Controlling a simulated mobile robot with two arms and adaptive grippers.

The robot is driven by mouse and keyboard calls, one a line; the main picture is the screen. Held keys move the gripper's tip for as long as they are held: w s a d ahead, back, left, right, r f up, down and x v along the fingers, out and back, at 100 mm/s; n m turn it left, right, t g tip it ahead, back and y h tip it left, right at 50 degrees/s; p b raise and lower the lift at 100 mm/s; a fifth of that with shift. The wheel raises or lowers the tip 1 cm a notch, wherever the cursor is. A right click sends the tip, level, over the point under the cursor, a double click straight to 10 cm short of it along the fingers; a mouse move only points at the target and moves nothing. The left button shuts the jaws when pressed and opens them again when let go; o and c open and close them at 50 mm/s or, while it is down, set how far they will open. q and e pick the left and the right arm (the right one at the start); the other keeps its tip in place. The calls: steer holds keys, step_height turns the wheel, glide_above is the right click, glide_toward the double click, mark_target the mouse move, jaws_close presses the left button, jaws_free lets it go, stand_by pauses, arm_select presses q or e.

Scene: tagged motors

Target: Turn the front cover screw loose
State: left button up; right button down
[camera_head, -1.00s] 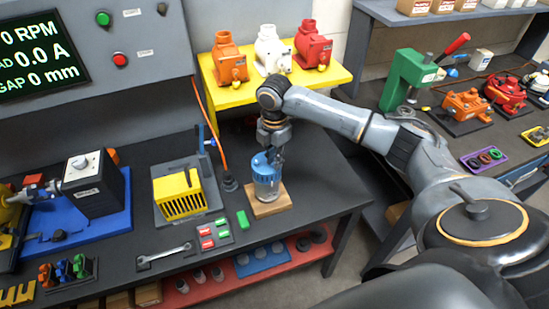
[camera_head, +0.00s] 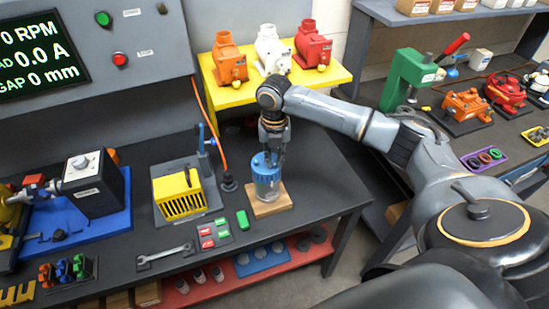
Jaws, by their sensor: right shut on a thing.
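A clear cylinder with a blue cover (camera_head: 264,164) stands upright on a small wooden block (camera_head: 266,205) on the dark bench. My right gripper (camera_head: 274,155) points straight down at the top of the blue cover. Its fingers are shut on a small part there, which I take to be the front cover screw; the fingers hide it. My left gripper is not in view.
A yellow vented box (camera_head: 177,196) and a blue-topped stand (camera_head: 202,143) are to the left. A yellow shelf (camera_head: 340,76) with three motors is behind.

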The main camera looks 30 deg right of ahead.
mark_target(274, 163)
steer(key=shift+s+f+n, duration=0.25)
steer(key=shift+f+n, duration=0.05)
steer(key=shift+n, duration=0.3)
steer(key=c, duration=1.5)
jaws_free()
steer(key=shift+c, duration=0.2)
steer(key=shift+o, duration=1.1)
steer(key=shift+w, duration=0.25)
steer(key=shift+r, duration=0.1)
steer(key=shift+r, duration=0.25)
step_height(274, 163, up, 11)
steer(key=shift+r, duration=0.2)
